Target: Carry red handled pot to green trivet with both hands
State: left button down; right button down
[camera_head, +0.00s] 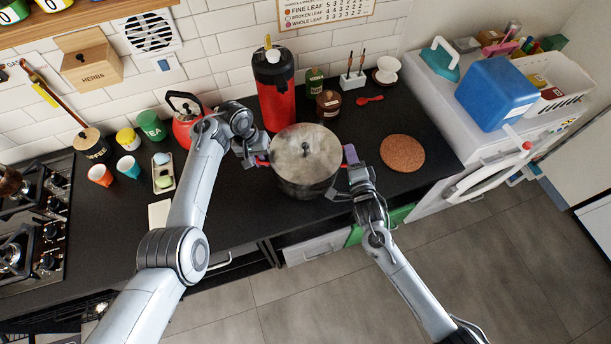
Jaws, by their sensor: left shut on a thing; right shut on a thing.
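A steel pot (308,175) with a flat lid and dark knob is at the front of the black counter. My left gripper (264,159) is shut on the red handle. A round brown cork trivet (402,153) lies to the right. I see no green trivet on the visible counter.
A red flask (274,90) stands right behind the pot. A red kettle (184,122) is behind my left arm. A brown jar (328,104) and red spoon (370,99) are at the back. The counter around the cork trivet is clear. The gas hob (37,225) is far left.

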pick_arm(q)
jog(key=shift+w+f, duration=0.15)
pick_arm(e)
jog(key=shift+w, duration=0.1)
pick_arm(q)
jog(key=c, duration=1.5)
grip_release()
jog(key=shift+f+b, duration=0.25)
jog(key=shift+b, duration=0.1)
jog(key=shift+c, duration=0.2)
pick_arm(e)
jog(key=c, duration=1.5)
grip_release()
jog(key=shift+f, duration=0.45)
jog(key=shift+c, duration=0.2)
pick_arm(q)
jog(key=o, duration=0.4)
jog(key=shift+r, duration=0.15)
pick_arm(e)
jog(key=o, duration=0.4)
jog(key=shift+r, duration=0.15)
pick_arm(q)
jog(key=shift+o, duration=0.2)
jog(key=shift+r, duration=0.1)
pick_arm(e)
jog(key=shift+o, duration=0.2)
